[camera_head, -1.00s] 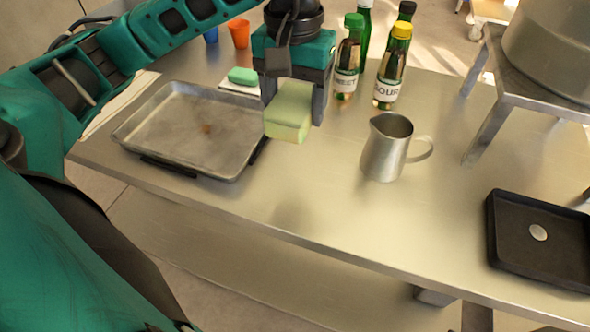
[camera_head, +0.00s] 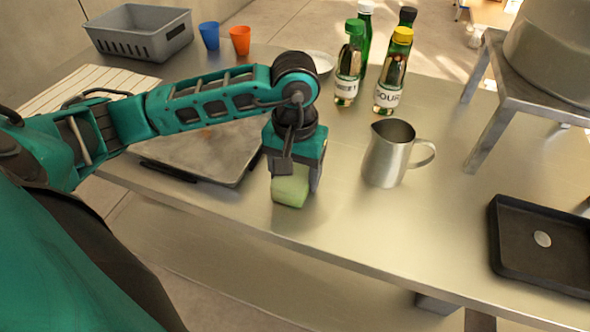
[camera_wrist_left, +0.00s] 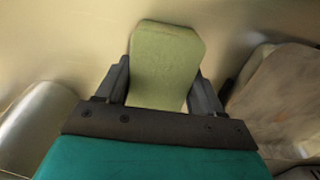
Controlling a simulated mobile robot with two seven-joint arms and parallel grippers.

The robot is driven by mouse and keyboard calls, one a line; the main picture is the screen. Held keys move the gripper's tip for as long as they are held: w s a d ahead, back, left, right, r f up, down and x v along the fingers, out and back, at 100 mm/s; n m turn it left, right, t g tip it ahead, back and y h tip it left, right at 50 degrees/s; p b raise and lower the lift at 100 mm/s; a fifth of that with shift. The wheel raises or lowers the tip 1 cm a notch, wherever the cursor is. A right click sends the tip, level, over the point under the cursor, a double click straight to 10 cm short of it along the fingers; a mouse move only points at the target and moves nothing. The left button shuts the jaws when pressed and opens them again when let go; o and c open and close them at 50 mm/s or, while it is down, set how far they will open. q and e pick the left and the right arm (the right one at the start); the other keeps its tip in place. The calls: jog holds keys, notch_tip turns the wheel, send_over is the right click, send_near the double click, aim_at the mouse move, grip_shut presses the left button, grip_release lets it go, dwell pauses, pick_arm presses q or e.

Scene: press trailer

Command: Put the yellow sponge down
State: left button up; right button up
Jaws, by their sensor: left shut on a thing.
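The yellow sponge (camera_head: 290,190) looks pale yellow-green and is held in my left gripper (camera_head: 294,180), low over the bare metal table (camera_head: 330,215) near its front edge. In the left wrist view the sponge (camera_wrist_left: 165,65) sits between both fingers of the left gripper (camera_wrist_left: 163,88), which are closed against its sides. I cannot tell whether the sponge's underside touches the table. My right gripper is not in view.
A metal tray (camera_head: 225,160) lies just left of the sponge, partly behind my left arm. A steel jug (camera_head: 388,160) stands to the right, with several bottles (camera_head: 349,65) behind. A black tray (camera_head: 540,265) is at far right.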

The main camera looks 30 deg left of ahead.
aim_at(295, 171)
pick_arm(q)
jog(key=shift+f, duration=0.2)
jog(key=o, duration=0.9)
jog(key=shift+o, duration=0.2)
jog(key=shift+r, duration=0.15)
jog(key=shift+r, duration=0.15)
notch_tip(295, 171, up, 12)
jog(key=shift+s, duration=0.15)
